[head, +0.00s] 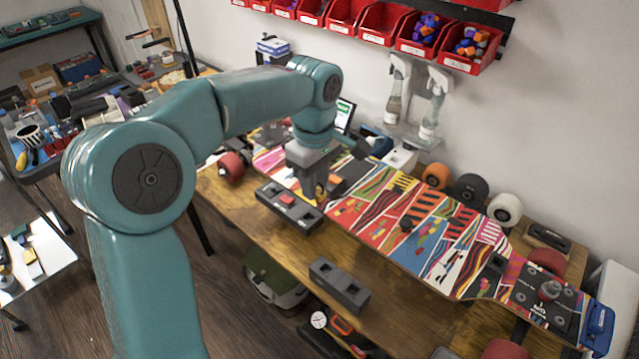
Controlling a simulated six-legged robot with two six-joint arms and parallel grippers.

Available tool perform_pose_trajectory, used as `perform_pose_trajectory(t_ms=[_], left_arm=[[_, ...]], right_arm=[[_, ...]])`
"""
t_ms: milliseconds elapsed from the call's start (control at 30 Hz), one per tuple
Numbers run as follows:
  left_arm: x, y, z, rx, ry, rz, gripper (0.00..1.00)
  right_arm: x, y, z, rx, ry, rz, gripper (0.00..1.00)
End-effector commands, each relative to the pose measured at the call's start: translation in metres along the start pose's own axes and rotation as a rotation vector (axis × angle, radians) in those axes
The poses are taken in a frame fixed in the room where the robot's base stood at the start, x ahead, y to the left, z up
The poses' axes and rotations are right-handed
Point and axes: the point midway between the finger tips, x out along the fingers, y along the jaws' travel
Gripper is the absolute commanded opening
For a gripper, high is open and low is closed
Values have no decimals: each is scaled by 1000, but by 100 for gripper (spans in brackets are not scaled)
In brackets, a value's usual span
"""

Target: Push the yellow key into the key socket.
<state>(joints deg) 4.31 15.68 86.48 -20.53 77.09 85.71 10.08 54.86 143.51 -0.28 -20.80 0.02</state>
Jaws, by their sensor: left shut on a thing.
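My left gripper (315,188) points down at the back left of the workbench, over the near edge of the skateboard deck and just behind a dark block. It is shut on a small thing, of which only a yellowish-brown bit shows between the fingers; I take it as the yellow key. Its lower end is too small to make out, and I cannot tell whether it touches anything. The key socket cannot be picked out clearly near the fingers. My right gripper is not in view.
The dark block with a red piece (289,206) lies close in front of my gripper. A grey block (339,284) sits at the bench's front edge. The colourful deck (405,222) fills the bench's middle, with wheels (470,188) behind it. Red bins (381,24) hang above.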

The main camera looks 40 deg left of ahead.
Motion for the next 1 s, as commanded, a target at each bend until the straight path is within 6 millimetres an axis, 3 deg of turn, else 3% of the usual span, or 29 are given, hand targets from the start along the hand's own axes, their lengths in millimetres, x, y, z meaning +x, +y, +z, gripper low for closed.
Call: perform_pose_trajectory(t_ms=[633,1000], left_arm=[[-3,25,-51,-1,0,-1,0],[1,28,-57,0,0,0,0]], right_arm=[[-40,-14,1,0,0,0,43],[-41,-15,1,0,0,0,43]])
